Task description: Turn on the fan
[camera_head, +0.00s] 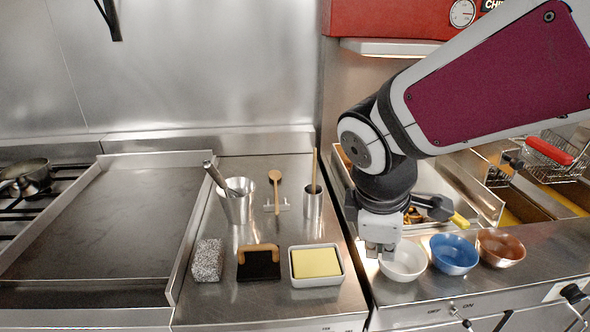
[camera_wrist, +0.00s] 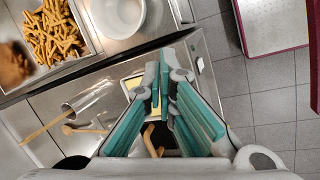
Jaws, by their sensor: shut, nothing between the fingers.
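I cannot make out a fan in either view. A small knob (camera_head: 453,310) with small lettering beside it sits on the front face of the right counter; I cannot tell what it controls. My gripper (camera_head: 380,248) points down just left of the white bowl, above the counter's front part. Its teal-padded fingers (camera_wrist: 164,78) also show in the wrist view, shut and holding nothing.
A white bowl (camera_head: 404,262), a blue bowl (camera_head: 454,254) and a brown bowl (camera_head: 501,248) line the right counter. A yellow sponge (camera_head: 316,263) lies in a tray at left. Fryer baskets (camera_head: 555,155) stand at far right. A red gauge unit (camera_head: 395,17) hangs above.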

